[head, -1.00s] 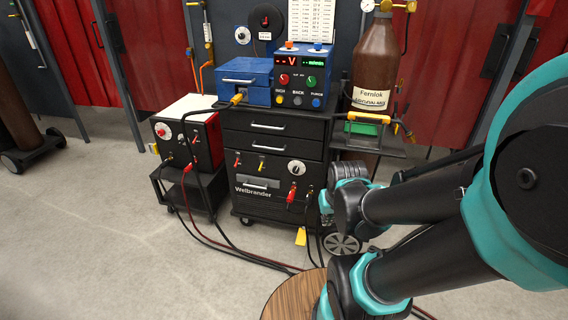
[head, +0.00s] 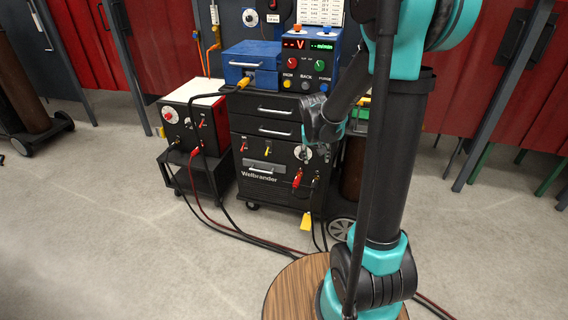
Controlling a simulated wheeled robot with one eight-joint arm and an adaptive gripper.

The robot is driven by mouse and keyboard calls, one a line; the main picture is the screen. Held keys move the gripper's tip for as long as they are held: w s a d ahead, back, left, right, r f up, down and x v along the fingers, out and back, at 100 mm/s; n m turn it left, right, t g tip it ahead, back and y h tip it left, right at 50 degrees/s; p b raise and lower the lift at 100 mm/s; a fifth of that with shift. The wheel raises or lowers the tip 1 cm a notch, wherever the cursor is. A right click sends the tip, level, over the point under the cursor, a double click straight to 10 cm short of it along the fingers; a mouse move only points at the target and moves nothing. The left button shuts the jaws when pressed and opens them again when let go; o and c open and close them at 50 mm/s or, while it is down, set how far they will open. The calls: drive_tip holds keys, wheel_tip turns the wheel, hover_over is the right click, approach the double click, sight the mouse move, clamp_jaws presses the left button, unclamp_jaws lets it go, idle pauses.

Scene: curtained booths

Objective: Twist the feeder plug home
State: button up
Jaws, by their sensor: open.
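The black Welbrander cabinet (head: 285,108) stands in the middle of the head view, with plugs and cables on its front. A red plug (head: 297,178) sits at the lower right of that front, and a black-cabled plug (head: 317,180) shows beside it. A yellow plug (head: 242,83) is on a black cable at the blue box. I cannot tell which is the feeder plug or how far any is turned. My gripper (head: 315,152) is open, small and dark, pointing down in front of the cabinet's upper right, above the red plug. Whether it touches the cabinet is unclear.
A blue control unit (head: 308,62) and a blue box (head: 250,62) sit on the cabinet. A red and white power unit (head: 194,118) stands on a low cart at left. Cables (head: 262,236) run over the floor. The floor at front left is clear.

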drive_tip(key=w+a+f, duration=0.2)
drive_tip(key=w+f, duration=0.2)
drive_tip(key=w, duration=0.5)
drive_tip(key=m+h, duration=0.2)
drive_tip(key=h, duration=0.1)
hover_over(296, 179)
drive_tip(key=s+a, duration=0.4)
drive_tip(key=a, duration=0.3)
wheel_tip(296, 179, down, 18)
drive_tip(key=x, duration=1.6)
drive_tip(key=shift+s+d+f, duration=0.15)
drive_tip(key=shift+d+f, duration=0.05)
drive_tip(key=shift+d, duration=0.15)
clamp_jaws()
